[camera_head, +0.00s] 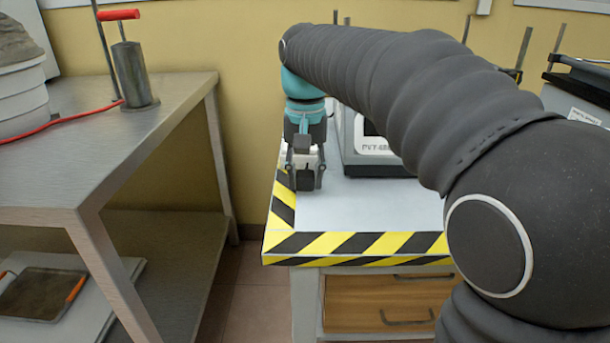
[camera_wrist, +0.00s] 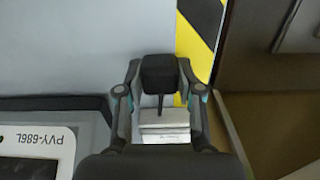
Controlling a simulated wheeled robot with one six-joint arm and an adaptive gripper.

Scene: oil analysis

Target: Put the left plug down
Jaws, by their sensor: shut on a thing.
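My gripper (camera_head: 305,182) points down over the left end of the white tabletop with the yellow-black striped edge. It is shut on the plug, whose black block (camera_wrist: 160,73) sits between the fingertips in the wrist view. A thin dark stem and pale, layered parts show nearer the wrist camera. In the head view the plug's dark face (camera_head: 305,181) shows low between the fingers, close to the tabletop. I cannot tell whether it touches the surface. No second plug can be made out.
A grey device labelled PVY-686L (camera_wrist: 40,140) stands close right of my gripper in the head view (camera_head: 378,150). The striped table edge (camera_head: 350,243) is near on the left and front. Bare white tabletop (camera_head: 375,205) lies in front of the device. A metal bench (camera_head: 150,110) stands left, across a gap.

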